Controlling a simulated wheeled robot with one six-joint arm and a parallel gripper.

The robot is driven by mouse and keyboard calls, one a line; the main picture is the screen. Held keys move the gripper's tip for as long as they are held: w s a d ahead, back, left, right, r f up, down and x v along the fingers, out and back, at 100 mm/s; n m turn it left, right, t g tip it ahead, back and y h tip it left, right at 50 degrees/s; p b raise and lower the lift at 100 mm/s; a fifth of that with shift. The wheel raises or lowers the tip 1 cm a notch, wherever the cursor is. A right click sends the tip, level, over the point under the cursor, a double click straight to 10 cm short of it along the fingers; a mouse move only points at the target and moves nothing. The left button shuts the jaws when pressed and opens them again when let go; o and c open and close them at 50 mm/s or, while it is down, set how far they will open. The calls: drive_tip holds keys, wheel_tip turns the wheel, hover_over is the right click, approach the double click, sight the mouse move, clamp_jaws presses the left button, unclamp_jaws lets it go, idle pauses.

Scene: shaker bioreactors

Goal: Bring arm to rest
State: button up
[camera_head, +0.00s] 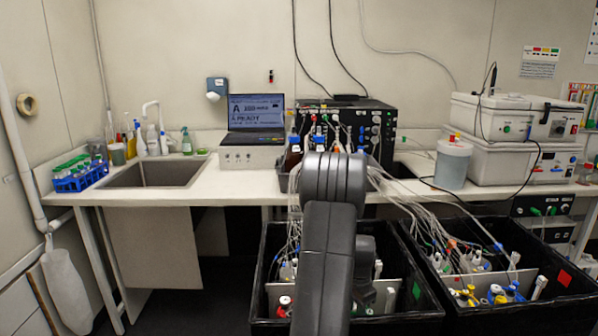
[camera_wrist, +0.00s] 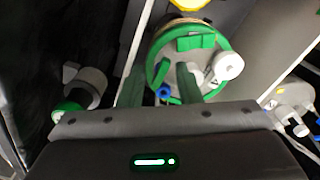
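My arm reaches forward in the head view, in front of the left black crate (camera_head: 400,327) and the bench. My gripper is hidden behind the arm there. In the wrist view, my gripper (camera_wrist: 158,80) has its two fingers spread apart, with nothing clearly held between them. Beyond the fingers is a round vessel top with a green rim (camera_wrist: 158,62), a green block and a white cap. A small blue fitting (camera_wrist: 164,91) shows between the fingers. How close the fingers are to the vessel is hard to tell.
A second black crate (camera_head: 520,322) with tubed bottles stands right of the first. Loose tubes run from the crates up to the black control unit (camera_head: 372,120). The bench holds a laptop (camera_head: 256,112), a sink (camera_head: 155,174) and white boxes (camera_head: 515,160). Floor at left looks clear.

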drive_tip(key=n+p, duration=0.2)
drive_tip(key=n, duration=0.4)
drive_tip(key=shift+s+r+p, duration=0.1)
drive_tip(key=shift+p, duration=0.2)
drive_tip(key=n+p, duration=0.2)
drive_tip(key=n, duration=0.2)
drive_tip(key=shift+d+n+p, duration=0.15)
drive_tip(key=shift+n+p, duration=0.2)
drive_tip(key=shift+n, duration=0.05)
drive_tip(key=shift+n+p, duration=0.3)
drive_tip(key=shift+n, duration=0.3)
